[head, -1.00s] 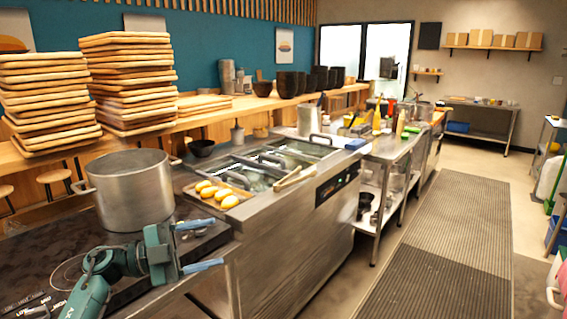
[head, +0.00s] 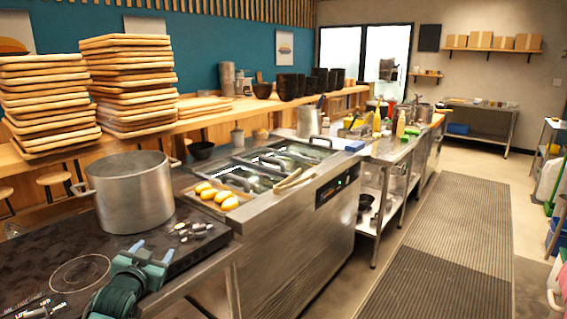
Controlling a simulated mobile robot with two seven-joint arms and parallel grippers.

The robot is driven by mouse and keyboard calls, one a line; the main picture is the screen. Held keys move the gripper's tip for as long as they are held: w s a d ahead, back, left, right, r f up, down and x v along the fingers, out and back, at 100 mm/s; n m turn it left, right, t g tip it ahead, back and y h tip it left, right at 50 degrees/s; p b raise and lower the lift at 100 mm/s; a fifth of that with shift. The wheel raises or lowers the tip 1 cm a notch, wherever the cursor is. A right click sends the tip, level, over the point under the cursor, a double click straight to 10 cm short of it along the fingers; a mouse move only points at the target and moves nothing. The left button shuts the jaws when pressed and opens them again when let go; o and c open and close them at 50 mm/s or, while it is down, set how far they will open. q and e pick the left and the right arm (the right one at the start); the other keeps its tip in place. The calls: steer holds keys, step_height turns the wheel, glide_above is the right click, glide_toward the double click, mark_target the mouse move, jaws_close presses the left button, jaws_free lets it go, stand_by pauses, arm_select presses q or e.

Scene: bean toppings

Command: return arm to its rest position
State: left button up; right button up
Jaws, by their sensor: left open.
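My left gripper (head: 152,249) is at the lower left of the head view, above the front part of the dark stove top (head: 50,245). Its two blue fingers are apart and nothing shows between them. It points away from me, in front of the large steel pot (head: 133,195) and apart from it in the picture.
Several small knobs or pieces (head: 193,231) lie right of the pot. A tray of yellow buns (head: 217,196) sits on the steel fryer counter (head: 290,225), with tongs (head: 295,179) nearby. Stacked wooden boards (head: 127,85) stand behind. The floor mat (head: 445,250) at right is clear.

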arm_select(q)
steer(key=s+d+f+g+h, duration=0.25)
steer(key=s+d+f, duration=0.65)
steer(key=s+f, duration=0.55)
steer(key=s+d+f+g, duration=0.1)
steer(key=s+d, duration=0.2)
steer(key=s, duration=0.4)
steer(key=s+d+f+g+h, duration=0.1)
steer(key=s+d+f, duration=0.1)
steer(key=s, duration=0.5)
steer(key=s+d+f+g, duration=0.1)
steer(key=s+d+f, duration=0.1)
steer(key=s, duration=0.5)
steer(key=shift+s+d+h, duration=0.2)
steer(key=shift+d+h, duration=0.15)
steer(key=shift+d, duration=0.5)
